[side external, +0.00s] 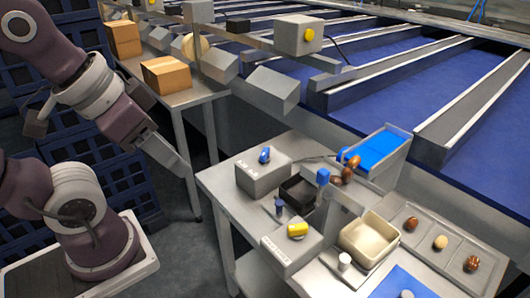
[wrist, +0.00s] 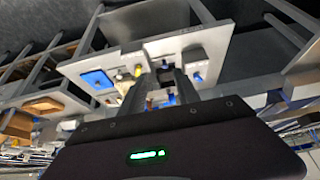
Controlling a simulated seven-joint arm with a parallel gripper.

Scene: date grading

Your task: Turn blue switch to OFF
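The blue switch (side external: 264,155) is a small rotary knob on top of a grey box (side external: 262,178) at the back left of the work table. Its ON or OFF position is too small to read. The switch seems to show in the wrist view as a blue spot (wrist: 198,77) just right of the fingers. My gripper (side external: 180,168) hangs left of the table, apart from the switch and pointing down to the right. In the wrist view my gripper (wrist: 167,72) has its two fingers apart, with table things visible in the gap beyond them.
A yellow knob (side external: 297,230) sits on another grey box at the table's front. A dark bin (side external: 299,192), a cream tray (side external: 369,239), a blue chute (side external: 380,148) and a tray with dates (side external: 440,243) stand farther right. A side table (side external: 180,97) holds cardboard boxes behind my gripper.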

